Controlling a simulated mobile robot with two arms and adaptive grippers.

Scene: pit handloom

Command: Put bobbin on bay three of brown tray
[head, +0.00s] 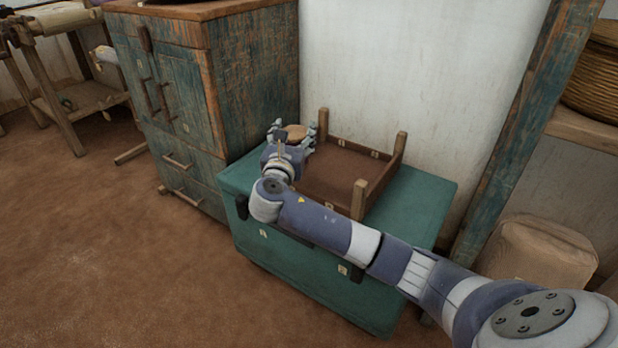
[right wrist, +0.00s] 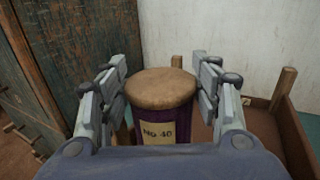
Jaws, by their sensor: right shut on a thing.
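My right gripper (head: 293,138) is shut on the bobbin (head: 296,131), at the left end of the brown tray. In the right wrist view the bobbin (right wrist: 162,88) stands upright between the two fingers. It has a round tan top, a purple side and a label reading NO 40. The brown tray (head: 345,165) has corner posts and sits on a green chest; small pale tags show on its rim. Its far right wall also shows in the right wrist view (right wrist: 298,140). My arm hides the tray's near left part, and I cannot tell whether the bobbin touches the tray.
The green chest (head: 425,212) carries the tray. A worn teal wooden cabinet (head: 253,75) stands close on the left. A white wall (head: 400,60) is behind, and a slanted wooden post (head: 520,130) is at the right. The brown floor (head: 100,240) at left is clear.

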